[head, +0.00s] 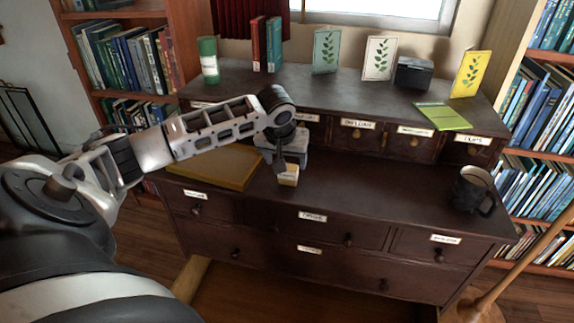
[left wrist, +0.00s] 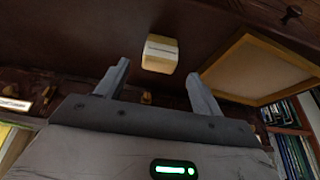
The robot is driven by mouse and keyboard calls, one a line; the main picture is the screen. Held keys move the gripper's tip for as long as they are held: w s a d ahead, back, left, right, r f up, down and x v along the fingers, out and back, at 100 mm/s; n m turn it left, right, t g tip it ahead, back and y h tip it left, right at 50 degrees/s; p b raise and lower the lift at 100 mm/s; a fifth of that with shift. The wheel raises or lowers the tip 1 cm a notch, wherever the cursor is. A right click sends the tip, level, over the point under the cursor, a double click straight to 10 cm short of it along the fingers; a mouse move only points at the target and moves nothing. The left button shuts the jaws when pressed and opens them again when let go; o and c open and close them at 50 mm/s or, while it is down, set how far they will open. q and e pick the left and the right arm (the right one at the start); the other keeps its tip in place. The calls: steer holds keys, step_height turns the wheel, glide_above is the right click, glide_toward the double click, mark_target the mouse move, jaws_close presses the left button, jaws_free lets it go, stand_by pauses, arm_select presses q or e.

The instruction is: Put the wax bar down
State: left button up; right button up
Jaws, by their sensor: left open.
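The wax bar (head: 288,175) is a small yellow block with a white band. It stands on the dark desk's lower top (head: 365,195), near the front edge. My left gripper (head: 290,163) is just behind and above it, with its fingers apart. In the left wrist view the wax bar (left wrist: 160,54) shows beyond the open fingertips (left wrist: 160,78), with nothing held between them. Whether a finger touches the bar is hard to tell in the head view. My right gripper is in neither view.
A yellow-framed tray or board (head: 215,165) lies left of the wax bar; it also shows in the left wrist view (left wrist: 265,70). A dark mug (head: 473,190) stands at the right. Small labelled drawers (head: 357,135) rise behind. The desktop between bar and mug is clear.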

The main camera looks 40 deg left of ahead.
arm_select(q)
steer(key=v, duration=0.7)
steer(key=s+d+f+m+t+h, duration=0.1)
steer(key=s+d+f+m+h, duration=0.2)
steer(key=d+f, duration=0.6)
steer(key=s+d+f+m+t+h, duration=0.1)
steer(key=s+d+f+m+h, duration=0.15)
steer(key=d+f, duration=0.65)
steer(key=s+d+r+m+t, duration=0.1)
steer(key=s+d+m+t, duration=0.1)
steer(key=s+d+t, duration=0.3)
steer(key=s+d, duration=0.4)
steer(key=s, duration=0.2)
steer(key=shift+d+r+p, duration=0.25)
steer(key=shift+r+p, duration=0.05)
